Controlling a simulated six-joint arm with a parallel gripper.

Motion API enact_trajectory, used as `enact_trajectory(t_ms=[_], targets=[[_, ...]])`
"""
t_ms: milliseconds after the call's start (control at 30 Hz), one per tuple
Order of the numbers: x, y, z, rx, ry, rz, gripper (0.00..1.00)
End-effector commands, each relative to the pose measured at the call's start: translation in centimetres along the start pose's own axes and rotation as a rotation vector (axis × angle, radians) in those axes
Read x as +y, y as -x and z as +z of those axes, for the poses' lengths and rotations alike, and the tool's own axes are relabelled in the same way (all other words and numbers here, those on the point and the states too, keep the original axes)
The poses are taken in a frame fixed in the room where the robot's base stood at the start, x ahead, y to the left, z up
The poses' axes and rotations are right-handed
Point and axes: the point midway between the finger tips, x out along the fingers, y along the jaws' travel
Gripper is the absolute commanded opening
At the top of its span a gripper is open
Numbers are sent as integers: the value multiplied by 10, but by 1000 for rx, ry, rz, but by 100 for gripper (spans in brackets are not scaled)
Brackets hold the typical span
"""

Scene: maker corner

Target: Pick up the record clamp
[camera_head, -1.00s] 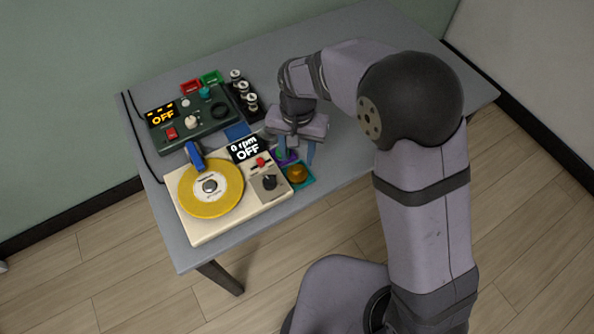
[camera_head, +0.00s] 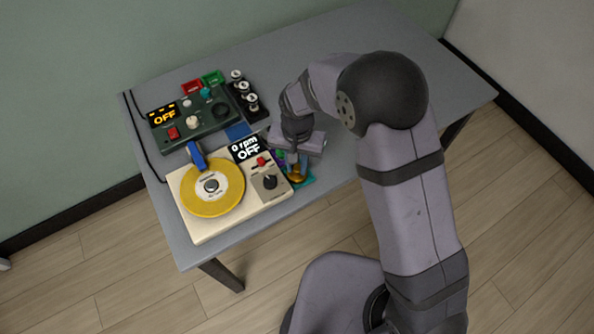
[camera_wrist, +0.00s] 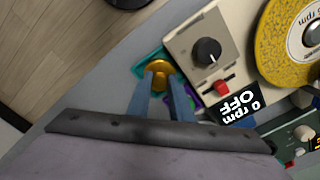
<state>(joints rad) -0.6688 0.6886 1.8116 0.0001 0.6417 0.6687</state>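The record clamp (camera_head: 298,172) is a small gold, rounded piece at the teal tray beside the cream turntable's front right corner. It also shows in the wrist view (camera_wrist: 160,67), between the tips of two blue-grey fingers. My gripper (camera_head: 297,166) points down over it. In the wrist view my gripper's fingers (camera_wrist: 160,76) are close together, one on each side of the clamp, and look shut on it. The clamp's underside is hidden, so I cannot tell whether it is clear of the tray.
The cream turntable (camera_head: 222,224) carries a yellow record (camera_head: 229,200) and a display reading "0 rpm OFF". A dark green control box (camera_head: 176,139) and a black rack (camera_head: 240,98) of spools stand behind. The grey table (camera_head: 360,60) is clear at the back right.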

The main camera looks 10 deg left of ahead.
Motion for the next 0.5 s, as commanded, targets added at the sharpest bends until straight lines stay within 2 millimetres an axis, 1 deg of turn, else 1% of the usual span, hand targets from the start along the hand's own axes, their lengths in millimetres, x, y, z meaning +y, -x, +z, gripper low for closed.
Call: enact_trajectory(t_ms=[333,500], targets=[[0,2,-1,2,0,-1,0],[-1,15,-1,4,0,-3,0]])
